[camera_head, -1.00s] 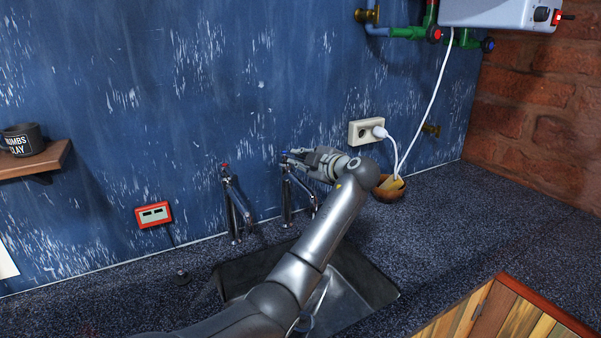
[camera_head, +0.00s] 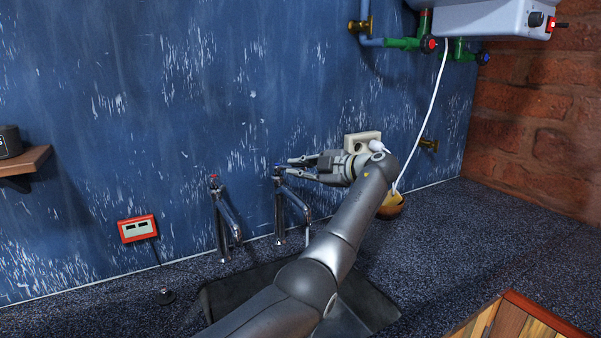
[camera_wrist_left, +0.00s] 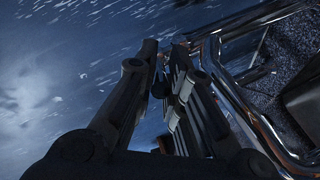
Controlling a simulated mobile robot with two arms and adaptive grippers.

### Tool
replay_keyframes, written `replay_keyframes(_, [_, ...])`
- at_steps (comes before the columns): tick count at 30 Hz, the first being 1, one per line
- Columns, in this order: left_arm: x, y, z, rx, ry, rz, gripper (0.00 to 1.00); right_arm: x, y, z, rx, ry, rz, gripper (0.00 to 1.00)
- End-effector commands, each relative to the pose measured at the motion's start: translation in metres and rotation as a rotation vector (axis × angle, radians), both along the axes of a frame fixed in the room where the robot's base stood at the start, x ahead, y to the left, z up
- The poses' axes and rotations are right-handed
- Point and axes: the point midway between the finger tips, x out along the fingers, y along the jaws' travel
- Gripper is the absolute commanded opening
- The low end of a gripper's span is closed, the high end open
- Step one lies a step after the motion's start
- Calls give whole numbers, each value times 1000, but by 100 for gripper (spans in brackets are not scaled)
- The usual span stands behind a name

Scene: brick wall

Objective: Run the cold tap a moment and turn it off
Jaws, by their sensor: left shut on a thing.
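The cold tap (camera_head: 281,212) is a chrome pillar tap with a blue-marked top, standing at the back edge of the sink (camera_head: 352,322). My left gripper (camera_head: 286,166) comes in from the right, level with the tap's top, its fingers shut on the handle there. In the left wrist view, the fingers (camera_wrist_left: 165,75) are close together beside chrome tap pipes (camera_wrist_left: 235,75); the handle itself is hard to make out. The hot tap (camera_head: 221,222), with a red-marked top, stands to the left. I see no water stream; my arm covers part of the sink. My right gripper is not in view.
A wall socket with a white plug (camera_head: 360,141) is just behind my left wrist. A small bowl (camera_head: 392,206) stands on the counter to the right. A red box (camera_head: 138,228) is on the wall at left. Pipes and a white heater (camera_head: 485,18) hang upper right.

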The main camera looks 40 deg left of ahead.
Motion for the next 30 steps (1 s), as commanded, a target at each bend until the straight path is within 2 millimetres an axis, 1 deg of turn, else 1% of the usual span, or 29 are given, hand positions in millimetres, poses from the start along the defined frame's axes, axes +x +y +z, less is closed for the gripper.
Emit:
replay_keyframes(3, [0,-1,-3,-4,4,14,0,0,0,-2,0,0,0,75])
replay_keyframes(18, [0,0,-3,-5,3,23,0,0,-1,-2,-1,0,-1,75])
replay_keyframes(19, [0,0,-3,-5,3,23,14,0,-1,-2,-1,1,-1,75])
replay_keyframes(23, [0,0,-2,-4,3,22,30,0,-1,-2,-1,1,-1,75])
replay_keyframes(24, [0,0,-2,-3,2,22,33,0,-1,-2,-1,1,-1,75])
replay_keyframes(30, [0,0,-1,-2,1,22,33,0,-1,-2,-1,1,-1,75])
